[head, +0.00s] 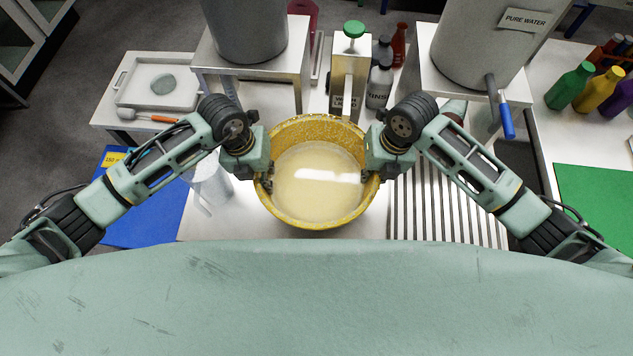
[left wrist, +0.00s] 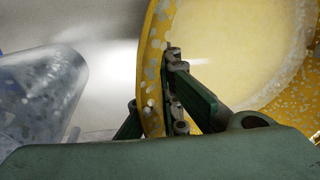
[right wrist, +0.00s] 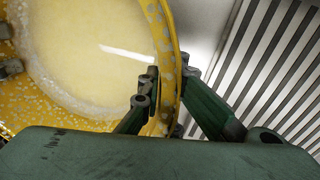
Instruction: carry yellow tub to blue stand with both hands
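The yellow speckled tub (head: 318,128) is in the middle of the head view and holds a pale, cloudy liquid. My left gripper (head: 266,176) is shut on its left wall, with one finger inside and one outside; the tub wall also shows in the left wrist view (left wrist: 155,45). My right gripper (head: 371,174) is shut on the opposite wall, with the wall (right wrist: 165,40) between its fingers in the right wrist view. The tub looks roughly level; I cannot tell whether its bottom touches the table. The blue stand (head: 150,215) lies to the left, its top bare except for a yellow label.
A clear beaker (head: 208,185) stands between the tub and the blue stand, close to my left gripper. A slatted metal grate (head: 445,205) lies right of the tub. A dispenser with a green knob (head: 354,29) and bottles (head: 380,80) stand behind. A green surface (head: 598,205) is far right.

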